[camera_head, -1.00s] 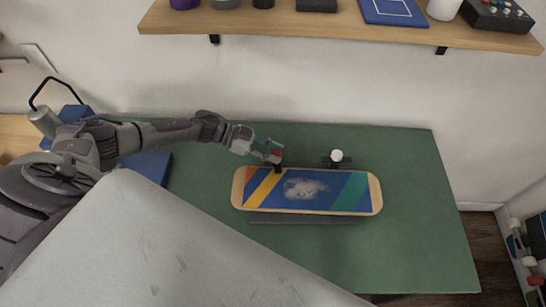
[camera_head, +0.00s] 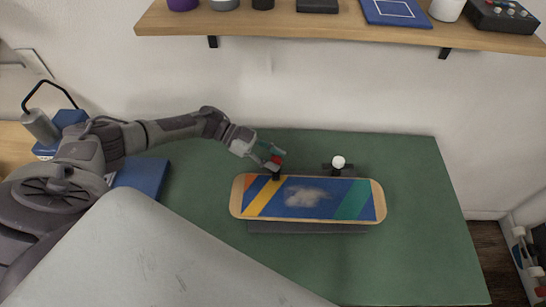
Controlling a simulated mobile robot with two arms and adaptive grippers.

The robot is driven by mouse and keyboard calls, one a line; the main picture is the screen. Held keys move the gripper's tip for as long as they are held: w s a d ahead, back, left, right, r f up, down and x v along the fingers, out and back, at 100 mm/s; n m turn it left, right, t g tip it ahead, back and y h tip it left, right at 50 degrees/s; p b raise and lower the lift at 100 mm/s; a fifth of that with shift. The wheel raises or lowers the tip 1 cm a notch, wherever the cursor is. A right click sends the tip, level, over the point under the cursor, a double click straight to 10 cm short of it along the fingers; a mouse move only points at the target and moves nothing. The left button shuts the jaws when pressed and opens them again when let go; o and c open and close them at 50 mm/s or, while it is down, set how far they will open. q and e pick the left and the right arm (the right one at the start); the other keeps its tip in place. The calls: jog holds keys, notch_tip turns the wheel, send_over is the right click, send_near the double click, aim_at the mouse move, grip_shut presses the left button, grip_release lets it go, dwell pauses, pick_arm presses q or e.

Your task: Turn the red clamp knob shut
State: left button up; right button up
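The red clamp knob (camera_head: 278,154) shows as a small red patch at the back left of the skateboard deck. My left gripper (camera_head: 272,160) is at the knob, its fingers around or beside it; their exact closure is too small to tell. A dark clamp part (camera_head: 276,175) sits below it at the deck's edge. The deck (camera_head: 307,198), blue with orange, yellow and green stripes and a pale cloudy patch, lies on a dark support (camera_head: 308,228). A second clamp with a white knob (camera_head: 338,162) stands behind the deck. My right gripper is out of view.
The green bench top (camera_head: 420,230) is clear to the right of the deck. A wooden shelf (camera_head: 300,25) with several items hangs on the wall above. A blue object (camera_head: 145,175) lies on the left beneath my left arm.

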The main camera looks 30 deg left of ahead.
pick_arm(q)
jog(key=shift+o, duration=1.1)
jog(key=v, duration=1.2)
